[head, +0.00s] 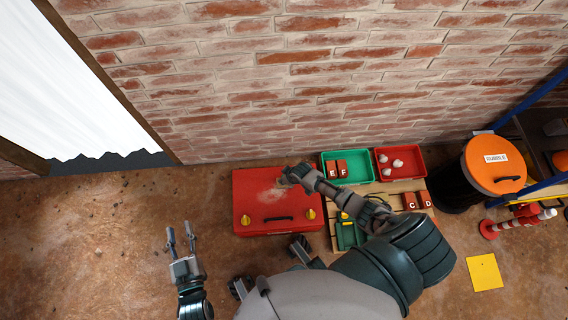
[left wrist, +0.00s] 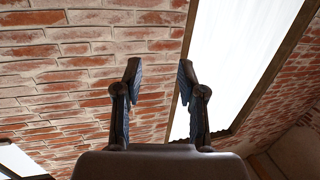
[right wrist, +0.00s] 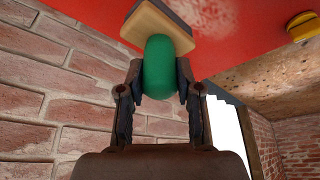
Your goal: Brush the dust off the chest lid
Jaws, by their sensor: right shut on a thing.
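The red chest (head: 246,212) stands on the ground by the brick wall, lid shut, with a dark handle and two yellow latches. A pale dust patch (head: 270,195) lies on its lid, left of my right gripper; pale smears also show on the red lid (right wrist: 235,40) in the right wrist view. My right gripper (right wrist: 160,75) is shut on the green handle of a brush (right wrist: 158,30) with a wooden block and dark bristles. The bristles are at the lid; I cannot tell if they touch. My left gripper (head: 180,234) is open and empty, left of the chest.
Right of the chest are a green bin (head: 360,171) with bricks E and F, a red bin (head: 412,163) with pale lumps, and bricks C and D (head: 417,201). An orange-lidded rubble bin (head: 490,165) stands farther right. The ground at left is mostly clear.

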